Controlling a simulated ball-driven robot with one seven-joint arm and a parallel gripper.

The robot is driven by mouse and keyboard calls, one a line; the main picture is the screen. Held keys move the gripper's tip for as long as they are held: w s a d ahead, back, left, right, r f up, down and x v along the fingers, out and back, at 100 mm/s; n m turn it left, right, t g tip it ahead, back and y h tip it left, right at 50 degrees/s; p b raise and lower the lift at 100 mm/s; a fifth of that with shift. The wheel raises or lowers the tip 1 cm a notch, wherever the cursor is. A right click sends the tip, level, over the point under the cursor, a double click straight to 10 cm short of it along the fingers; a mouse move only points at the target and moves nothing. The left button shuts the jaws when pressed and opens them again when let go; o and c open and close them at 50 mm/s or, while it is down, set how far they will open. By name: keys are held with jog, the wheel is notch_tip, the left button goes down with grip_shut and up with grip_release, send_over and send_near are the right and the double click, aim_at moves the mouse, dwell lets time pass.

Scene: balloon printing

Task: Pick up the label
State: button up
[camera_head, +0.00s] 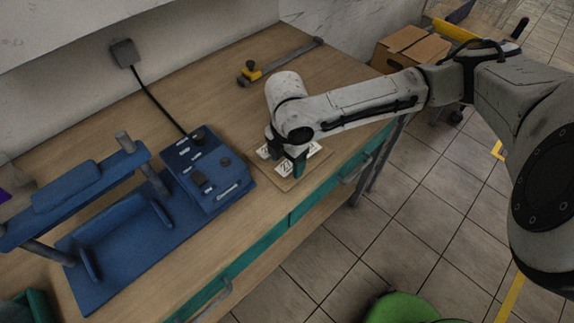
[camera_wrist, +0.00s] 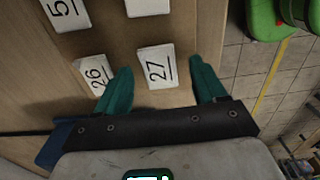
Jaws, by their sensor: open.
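Several white labels lie on a flat brown board (camera_head: 318,164) near the front edge of the workbench. In the wrist view, the label marked 27 (camera_wrist: 157,66) lies between my two open fingers. The label marked 26 (camera_wrist: 95,74) lies just left of the left finger, and one marked 5 (camera_wrist: 67,14) is farther up. A further label (camera_wrist: 148,7) is cut off by the top edge. My gripper (camera_head: 287,165) is over the board, pointing down; it also shows in the wrist view (camera_wrist: 166,88), open with nothing held. I cannot tell the exact height of the fingertips.
A blue machine (camera_head: 125,215) with a control box stands left of the board on the wooden workbench (camera_head: 215,75). A clamp-like tool (camera_head: 280,63) lies at the back. A green stool (camera_head: 400,308) and cardboard box (camera_head: 410,48) are on the floor side.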

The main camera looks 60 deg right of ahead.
jog(key=shift+f, duration=0.2)
dwell(0.3)
jog(key=c, duration=1.1)
jog(key=shift+r, duration=0.1)
